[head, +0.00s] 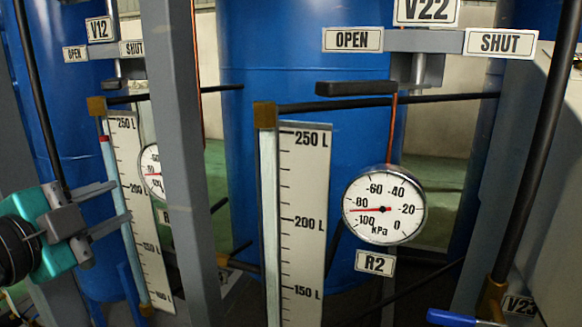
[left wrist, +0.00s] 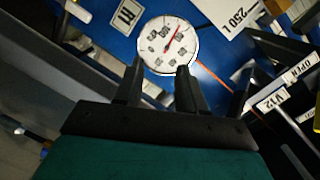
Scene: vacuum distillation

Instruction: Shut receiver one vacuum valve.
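The V12 valve label (head: 99,28) is at the upper left of the head view, above an OPEN plate (head: 75,53) on its left and a SHUT plate (head: 132,47) on its right. A short dark valve handle (head: 110,83) appears below, pointing left, toward the OPEN side; its detail is small. In the left wrist view, the V12 label (left wrist: 272,101) and OPEN plate (left wrist: 298,70) are at the right. My left gripper (head: 102,206) is open and empty, below and apart from the valve. Its two spread fingers (left wrist: 158,75) face a round gauge. My right gripper is not in view.
A grey post (head: 178,150) stands right of my left gripper and partly hides the R1 gauge (head: 152,172). The R1 gauge also shows in the left wrist view (left wrist: 168,45). V22 (head: 426,10), the R2 gauge (head: 385,205) and level scales stand farther right, before blue tanks.

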